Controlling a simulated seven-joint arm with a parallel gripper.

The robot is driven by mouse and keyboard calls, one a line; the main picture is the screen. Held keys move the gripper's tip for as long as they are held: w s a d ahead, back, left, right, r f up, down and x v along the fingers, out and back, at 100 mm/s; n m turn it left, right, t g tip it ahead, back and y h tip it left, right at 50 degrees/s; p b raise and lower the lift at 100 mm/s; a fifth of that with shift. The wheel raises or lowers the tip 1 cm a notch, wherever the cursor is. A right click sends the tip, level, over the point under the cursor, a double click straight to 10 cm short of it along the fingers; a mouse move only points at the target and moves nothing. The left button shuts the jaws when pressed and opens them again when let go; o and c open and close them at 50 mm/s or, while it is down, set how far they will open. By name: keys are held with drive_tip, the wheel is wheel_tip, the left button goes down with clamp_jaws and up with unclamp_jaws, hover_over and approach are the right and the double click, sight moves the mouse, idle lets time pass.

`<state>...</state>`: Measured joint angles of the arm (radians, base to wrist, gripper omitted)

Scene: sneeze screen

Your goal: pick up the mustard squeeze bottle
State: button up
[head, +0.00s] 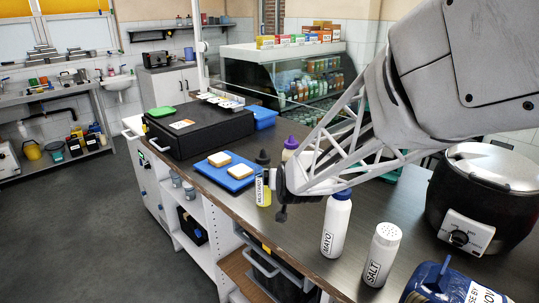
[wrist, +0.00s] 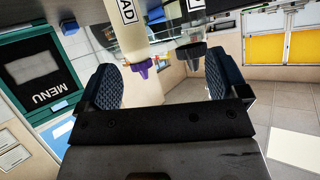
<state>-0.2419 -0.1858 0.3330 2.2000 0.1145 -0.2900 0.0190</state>
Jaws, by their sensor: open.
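The mustard squeeze bottle (head: 263,190) stands upright on the dark counter in the head view, with a black cap, yellow contents and a MUSTARD label. My gripper (head: 281,196) is close to its right side, nearer the camera; one dark finger hangs there, and I cannot tell whether it touches. In the wrist view, which is upside down, the fingers of my gripper (wrist: 160,80) are wide apart with nothing held. A black-capped clear bottle (wrist: 191,50), apparently the mustard, shows between them toward the right finger.
A purple-capped bottle (head: 290,148) stands just behind; it also shows in the wrist view (wrist: 138,45). A blue board (head: 229,176) with bread lies left of the mustard. The mayo bottle (head: 336,225), salt shaker (head: 382,255) and black cooker (head: 484,205) stand to the right.

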sight(265, 187)
drive_tip(key=w+a+f+n+t, duration=0.1)
drive_tip(key=w+a+f, duration=0.1)
drive_tip(key=a+f, duration=0.2)
wheel_tip(265, 187, down, 2)
drive_tip(key=shift+w+f+n, duration=0.15)
drive_tip(key=shift+n, duration=0.15)
drive_tip(key=shift+w+a, duration=0.1)
drive_tip(key=shift+w, duration=0.05)
drive_tip(key=shift+x, duration=1.2)
drive_tip(key=shift+f, duration=0.1)
drive_tip(key=shift+x, duration=2.55)
drive_tip(key=shift+a, duration=0.1)
drive_tip(key=c, duration=1.2)
drive_tip(key=shift+o, duration=0.2)
